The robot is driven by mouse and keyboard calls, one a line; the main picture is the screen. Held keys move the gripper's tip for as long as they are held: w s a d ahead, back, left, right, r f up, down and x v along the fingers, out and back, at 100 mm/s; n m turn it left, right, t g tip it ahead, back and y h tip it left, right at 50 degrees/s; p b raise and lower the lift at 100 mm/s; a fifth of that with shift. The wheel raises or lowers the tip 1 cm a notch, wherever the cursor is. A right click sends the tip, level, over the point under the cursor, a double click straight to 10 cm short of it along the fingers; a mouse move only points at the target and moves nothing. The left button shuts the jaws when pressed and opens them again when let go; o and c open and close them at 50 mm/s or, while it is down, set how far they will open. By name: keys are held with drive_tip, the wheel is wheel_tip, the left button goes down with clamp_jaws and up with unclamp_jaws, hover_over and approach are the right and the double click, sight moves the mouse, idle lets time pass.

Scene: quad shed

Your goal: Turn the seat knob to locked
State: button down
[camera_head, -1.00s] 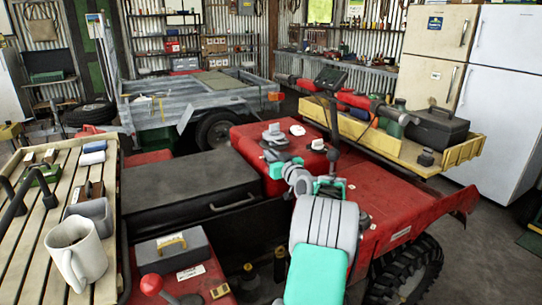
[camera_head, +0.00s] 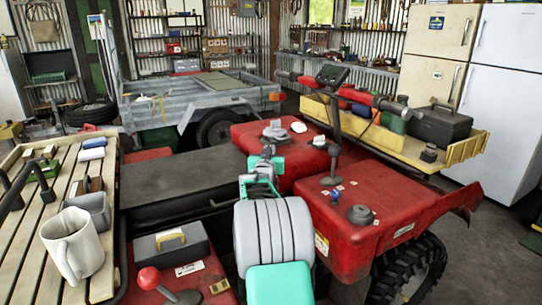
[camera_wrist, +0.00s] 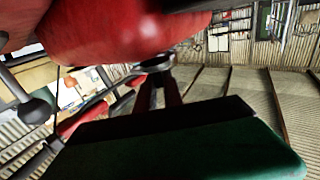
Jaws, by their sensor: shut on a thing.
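The red quad body (camera_head: 285,155) lies ahead, with its black seat (camera_head: 175,185) to the left of my arm. My gripper (camera_head: 269,151) is at the seat-side edge of the red tank, just below a grey fitting (camera_head: 275,130) on its top. In the wrist view, my gripper's narrow fingers (camera_wrist: 157,85) are shut on a small dark round part (camera_wrist: 156,63), which I take to be the seat knob, close under a red surface (camera_wrist: 110,30). The knob's markings and angle are hidden or too small to read.
A black lever (camera_head: 332,170) and a dark round cap (camera_head: 360,214) stand right of my arm. The yellow rack (camera_head: 410,150) and handlebar lie beyond. A red-ball lever (camera_head: 149,278) stands at front.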

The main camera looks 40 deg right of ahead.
drive_tip(key=m+g, duration=0.1)
drive_tip(key=m+g+h+b, duration=0.1)
drive_tip(key=g+h+b, duration=0.1)
drive_tip(key=shift+w+a+f+m, duration=0.25)
drive_tip(key=shift+w+m, duration=0.15)
drive_tip(key=shift+r+m+g+h, duration=0.1)
drive_tip(key=shift+m+g+h, duration=0.45)
drive_tip(key=shift+g, duration=0.6)
drive_tip(key=shift+r+m+g+h, duration=0.1)
drive_tip(key=shift+m+g+h, duration=0.25)
drive_tip(key=shift+m+g, duration=0.6)
drive_tip(key=shift+g, duration=0.3)
drive_tip(key=c, duration=1.5)
unclamp_jaws()
drive_tip(key=shift+d, duration=0.15)
drive_tip(key=shift+o, duration=0.2)
drive_tip(key=v, duration=0.8)
drive_tip(key=shift+b, duration=0.3)
drive_tip(key=shift+r, duration=0.1)
